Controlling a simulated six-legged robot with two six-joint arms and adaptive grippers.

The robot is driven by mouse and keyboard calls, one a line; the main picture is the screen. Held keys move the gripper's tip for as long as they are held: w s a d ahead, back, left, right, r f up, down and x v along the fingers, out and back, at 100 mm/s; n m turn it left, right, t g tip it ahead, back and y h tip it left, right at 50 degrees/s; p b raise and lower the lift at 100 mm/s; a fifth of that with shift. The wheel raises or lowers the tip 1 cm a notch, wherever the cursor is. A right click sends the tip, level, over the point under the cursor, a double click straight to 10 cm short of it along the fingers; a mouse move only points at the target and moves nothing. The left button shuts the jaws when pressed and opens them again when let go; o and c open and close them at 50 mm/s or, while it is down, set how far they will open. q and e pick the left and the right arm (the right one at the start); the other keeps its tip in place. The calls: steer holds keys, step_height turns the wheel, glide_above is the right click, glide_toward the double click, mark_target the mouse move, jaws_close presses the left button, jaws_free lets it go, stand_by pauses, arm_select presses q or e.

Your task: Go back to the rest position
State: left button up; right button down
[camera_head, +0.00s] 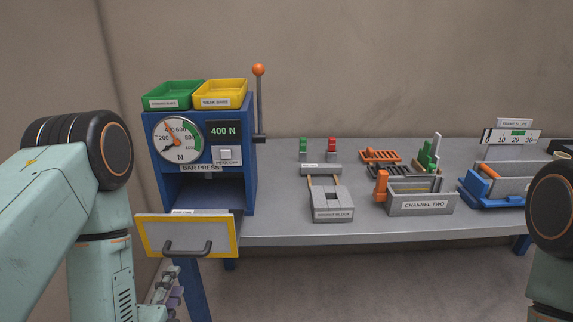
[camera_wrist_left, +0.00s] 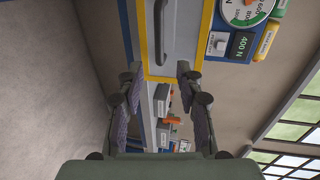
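My left gripper shows partly low in the head view (camera_head: 165,284), below the bar press drawer (camera_head: 190,236), with my arm in front. In the left wrist view its two fingers (camera_wrist_left: 160,77) are spread wide with nothing held between them. The drawer, white with a yellow rim and dark handle, stands out from the blue bar press (camera_head: 250,175); its front and handle (camera_wrist_left: 160,32) lie beyond the fingertips in the wrist view, apart from them. Only a link of my right arm shows at the right edge; my right gripper is out of view.
The grey bench (camera_head: 290,228) carries a grey slotted block (camera_head: 332,204), the channel two box (camera_head: 421,205) and a blue fixture at right. Green (camera_head: 172,95) and yellow (camera_head: 220,92) trays top the press. An orange-knobbed lever (camera_head: 259,100) rises beside it. Floor before the bench is clear.

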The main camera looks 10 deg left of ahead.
arm_select(q)
steer(key=s+d+f+n+g+h+b, duration=0.1)
steer(key=s+d+f+n+g+b, duration=0.3)
steer(key=s+f+n+g, duration=0.3)
steer(key=s+d+f+n+g+h+b, duration=0.2)
steer(key=s+f+n+g, duration=0.6)
steer(key=s+f, duration=0.8)
step_height(320, 180, down, 3)
steer(key=d+b, duration=0.2)
steer(key=b, duration=0.1)
steer(key=shift+n+h, duration=0.3)
steer(key=shift+a+r, duration=0.1)
steer(key=shift+a, duration=0.05)
